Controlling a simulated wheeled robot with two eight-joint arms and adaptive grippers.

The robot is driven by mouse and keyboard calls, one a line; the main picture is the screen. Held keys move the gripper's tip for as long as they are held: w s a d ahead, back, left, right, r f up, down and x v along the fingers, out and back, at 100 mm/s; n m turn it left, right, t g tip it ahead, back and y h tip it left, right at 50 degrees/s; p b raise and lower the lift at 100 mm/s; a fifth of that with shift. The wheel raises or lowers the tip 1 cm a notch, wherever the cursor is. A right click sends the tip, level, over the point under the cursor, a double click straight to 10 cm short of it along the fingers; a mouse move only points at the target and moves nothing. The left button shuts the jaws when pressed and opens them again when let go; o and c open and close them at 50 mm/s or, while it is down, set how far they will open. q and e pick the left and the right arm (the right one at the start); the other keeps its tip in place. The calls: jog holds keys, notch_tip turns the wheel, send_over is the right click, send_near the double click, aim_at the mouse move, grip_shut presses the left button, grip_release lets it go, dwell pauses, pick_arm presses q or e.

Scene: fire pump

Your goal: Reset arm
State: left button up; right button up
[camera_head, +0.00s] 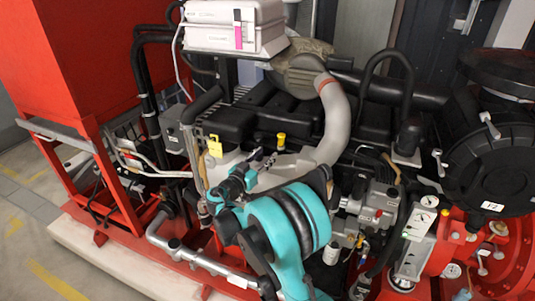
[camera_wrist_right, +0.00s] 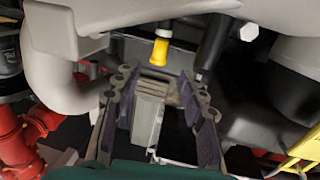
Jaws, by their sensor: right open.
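My right gripper (camera_head: 262,160) is in front of the engine in the head view, at the end of my teal arm. In the right wrist view my right gripper (camera_wrist_right: 157,78) has its two dark fingers spread apart with nothing held between them. A yellow cap (camera_head: 281,140) on the engine is just beyond the fingertips in the head view. It also shows in the right wrist view (camera_wrist_right: 160,47), past the fingertips and apart from them. My left gripper is in neither view.
The engine carries a grey curved pipe (camera_head: 337,115), a yellow tag (camera_head: 214,145) and a black round housing (camera_head: 490,140). A red tank (camera_head: 95,50) stands at the left. Gauges (camera_head: 418,222) are at the lower right. Open floor (camera_head: 35,235) shows at the lower left.

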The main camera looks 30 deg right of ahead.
dwell(0.4)
jog(key=s+a+f+n+g+y+b, duration=0.25)
jog(key=s+n+y, duration=0.3)
jog(key=s, duration=0.75)
jog(key=s+a+f+n+y+b, duration=0.1)
jog(key=s+a+f+n+y, duration=0.2)
jog(key=s+a, duration=0.4)
jog(key=s+a+f+n+y, duration=0.3)
jog(key=s+a+f+y, duration=0.2)
jog(key=s, duration=0.7)
jog(key=shift+s+a+f+y+b, duration=0.15)
jog(key=shift+a+f+y+b, duration=0.2)
jog(key=shift+a+y, duration=0.7)
jog(key=shift+a, duration=0.2)
